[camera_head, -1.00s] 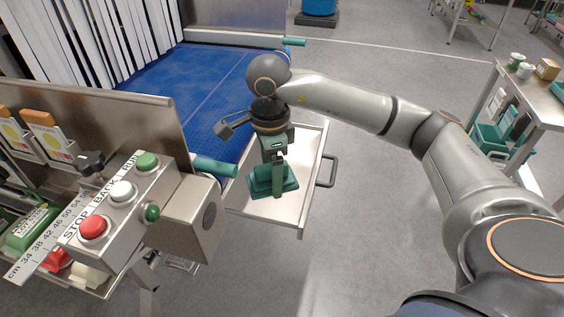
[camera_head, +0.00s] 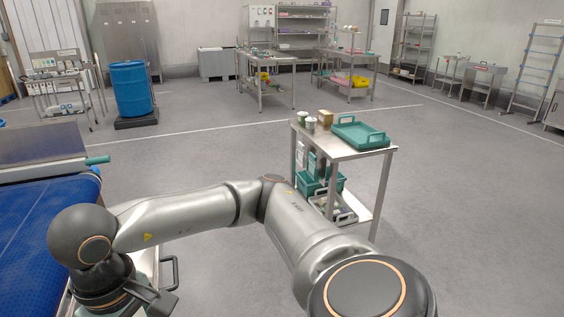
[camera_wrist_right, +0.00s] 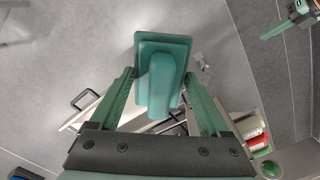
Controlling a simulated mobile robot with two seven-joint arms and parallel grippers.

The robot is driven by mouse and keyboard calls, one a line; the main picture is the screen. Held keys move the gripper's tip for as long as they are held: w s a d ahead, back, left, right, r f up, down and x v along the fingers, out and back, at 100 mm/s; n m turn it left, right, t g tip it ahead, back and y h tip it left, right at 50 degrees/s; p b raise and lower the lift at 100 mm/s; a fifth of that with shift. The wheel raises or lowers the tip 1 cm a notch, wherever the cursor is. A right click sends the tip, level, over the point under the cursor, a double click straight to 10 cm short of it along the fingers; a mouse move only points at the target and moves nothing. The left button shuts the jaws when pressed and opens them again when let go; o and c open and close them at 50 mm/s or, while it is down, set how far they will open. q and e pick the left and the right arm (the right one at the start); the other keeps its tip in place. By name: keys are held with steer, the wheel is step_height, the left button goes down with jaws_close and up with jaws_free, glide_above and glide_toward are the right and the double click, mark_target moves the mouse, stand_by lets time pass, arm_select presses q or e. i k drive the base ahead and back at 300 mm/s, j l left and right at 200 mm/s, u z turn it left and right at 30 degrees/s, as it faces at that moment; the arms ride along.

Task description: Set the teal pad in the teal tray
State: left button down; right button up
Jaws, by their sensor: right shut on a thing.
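The teal pad (camera_wrist_right: 160,75) is between the two green fingers of my right gripper (camera_wrist_right: 160,80) in the right wrist view. The gripper is shut on it, and the pad hangs clear above the floor. In the head view my right wrist is at the lower left, beside the blue conveyor; its fingers and the pad are out of frame. The teal tray (camera_head: 358,133), with raised handles, lies on top of a steel cart (camera_head: 345,153), well to the right of my right gripper. The visible inside of the tray looks empty.
Small tubs (camera_head: 306,118) and a cardboard box (camera_head: 325,118) stand left of the tray on the cart top. A teal crate (camera_head: 318,180) is on the lower shelf. A blue drum (camera_head: 132,88) stands farther back. Open floor surrounds the cart.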

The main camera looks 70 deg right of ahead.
mark_target(355, 136)
steer(key=l+z, duration=0.6)
steer(key=i+l+z, duration=0.1)
steer(key=l, duration=0.3)
steer(key=i+l+z, duration=0.15)
steer(key=l, duration=0.2)
steer(key=i+l, duration=0.15)
steer(key=l, duration=0.25)
steer(key=i+l+z, duration=0.1)
steer(key=l, duration=0.3)
steer(key=i+l, duration=0.15)
steer(key=l, duration=0.25)
steer(key=i+l+z, duration=0.15)
steer(key=l, duration=0.2)
steer(key=i+l, duration=0.15)
steer(key=l, duration=0.25)
steer(key=i+l, duration=0.15)
steer(key=l, duration=0.25)
steer(key=i+l, duration=0.2)
steer(key=l, duration=0.2)
steer(key=i+l, duration=0.15)
steer(key=l, duration=0.25)
steer(key=i+l, duration=0.15)
steer(key=l, duration=0.25)
steer(key=i+l, duration=0.15)
steer(key=l, duration=0.25)
